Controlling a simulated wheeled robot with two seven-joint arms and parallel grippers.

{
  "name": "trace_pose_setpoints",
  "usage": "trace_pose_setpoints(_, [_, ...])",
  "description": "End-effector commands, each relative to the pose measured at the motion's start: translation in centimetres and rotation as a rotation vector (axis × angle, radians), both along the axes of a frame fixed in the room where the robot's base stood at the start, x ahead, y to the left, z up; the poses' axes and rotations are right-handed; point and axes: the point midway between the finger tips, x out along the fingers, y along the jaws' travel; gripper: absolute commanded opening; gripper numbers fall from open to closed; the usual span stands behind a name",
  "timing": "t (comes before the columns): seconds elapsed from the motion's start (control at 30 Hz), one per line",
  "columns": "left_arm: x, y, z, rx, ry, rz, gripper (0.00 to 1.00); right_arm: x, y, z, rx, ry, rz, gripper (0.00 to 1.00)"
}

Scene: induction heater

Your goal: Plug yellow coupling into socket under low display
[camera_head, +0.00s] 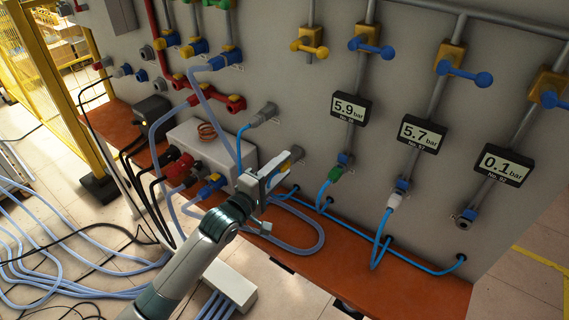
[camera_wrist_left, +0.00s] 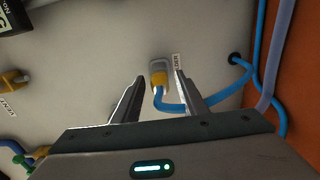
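The yellow coupling (camera_wrist_left: 159,79) sits in a grey holder on the wall in the left wrist view, with a blue hose curving from it. My left gripper (camera_wrist_left: 158,78) is open, with one finger to each side of the coupling; I cannot tell whether they touch it. In the head view my left gripper (camera_head: 284,167) is close to the wall and mostly hides the coupling. The low display (camera_head: 503,163) reads 0.1 bar at the right. The empty socket (camera_head: 466,216) with a blue ring is below it. My right gripper is not in view.
Displays reading 5.9 (camera_head: 350,109) and 5.7 bar (camera_head: 423,133) have green (camera_head: 335,173) and white (camera_head: 394,200) couplings plugged in below. Blue hoses loop over the brown ledge (camera_head: 410,286). A white box (camera_head: 212,150) with cables stands left of my gripper.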

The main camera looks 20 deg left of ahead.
Motion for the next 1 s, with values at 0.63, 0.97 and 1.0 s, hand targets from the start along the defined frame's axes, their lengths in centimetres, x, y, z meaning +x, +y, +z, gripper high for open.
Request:
trace_pose_setpoints(0.63, [-0.04, -0.02, 0.04, 0.000, -0.001, -0.001, 0.00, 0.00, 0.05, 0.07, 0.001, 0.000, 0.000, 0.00])
trace_pose_setpoints(0.97, [-0.84, 0.26, 0.09, -0.001, -0.001, -0.001, 0.00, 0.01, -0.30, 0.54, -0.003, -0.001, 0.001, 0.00])
trace_pose_setpoints(1.0, [-0.98, 0.30, 0.08, -0.001, -0.001, -0.001, 0.00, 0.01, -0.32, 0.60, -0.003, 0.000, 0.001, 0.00])
